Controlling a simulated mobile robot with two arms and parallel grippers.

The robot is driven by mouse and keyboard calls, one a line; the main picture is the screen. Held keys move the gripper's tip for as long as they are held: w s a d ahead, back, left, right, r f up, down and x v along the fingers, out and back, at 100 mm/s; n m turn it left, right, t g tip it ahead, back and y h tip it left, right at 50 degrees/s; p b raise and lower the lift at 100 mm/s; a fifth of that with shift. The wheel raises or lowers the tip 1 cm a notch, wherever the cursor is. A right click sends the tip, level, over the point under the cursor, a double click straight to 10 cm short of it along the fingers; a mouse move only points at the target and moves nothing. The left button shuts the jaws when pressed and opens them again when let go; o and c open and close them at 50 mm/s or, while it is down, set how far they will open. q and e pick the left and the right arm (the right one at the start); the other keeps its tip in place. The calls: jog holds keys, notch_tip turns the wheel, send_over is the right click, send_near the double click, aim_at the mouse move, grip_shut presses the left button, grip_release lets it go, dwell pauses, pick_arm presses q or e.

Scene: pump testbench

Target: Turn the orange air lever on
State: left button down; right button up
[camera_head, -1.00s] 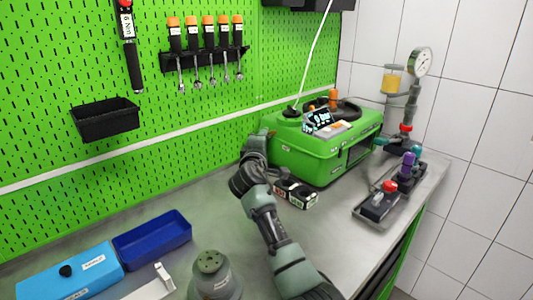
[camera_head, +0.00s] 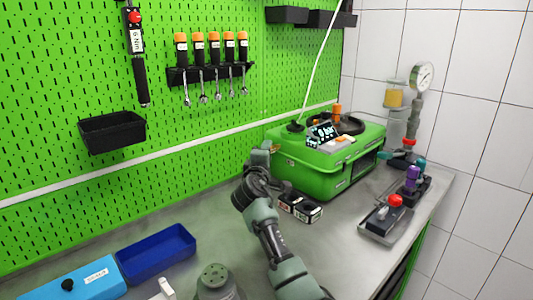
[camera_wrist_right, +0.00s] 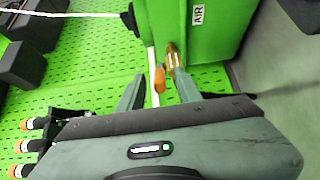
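The orange air lever (camera_wrist_right: 159,79) shows in the right wrist view. It sits by a brass fitting (camera_wrist_right: 173,58) on the green pump case (camera_wrist_right: 205,25), beside an "AIR" label. My right gripper (camera_wrist_right: 157,88) is open, with one finger on each side of the lever in the picture; I see gaps on both sides and cannot tell the depth. In the head view my right gripper (camera_head: 261,157) is at the left side of the green case (camera_head: 310,174), and the lever is hidden there. My left gripper is not in view.
A red-button box (camera_head: 385,218) and a gauge (camera_head: 421,76) stand right of the case. A pegboard (camera_head: 60,90) with tools rises behind. A blue tray (camera_head: 155,255) lies at left.

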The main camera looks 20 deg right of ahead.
jog(key=p+v, duration=0.3)
jog(key=v, duration=0.4)
jog(key=shift+s+a+p, duration=0.2)
jog(key=shift+s+p, duration=0.05)
jog(key=shift+p, duration=0.05)
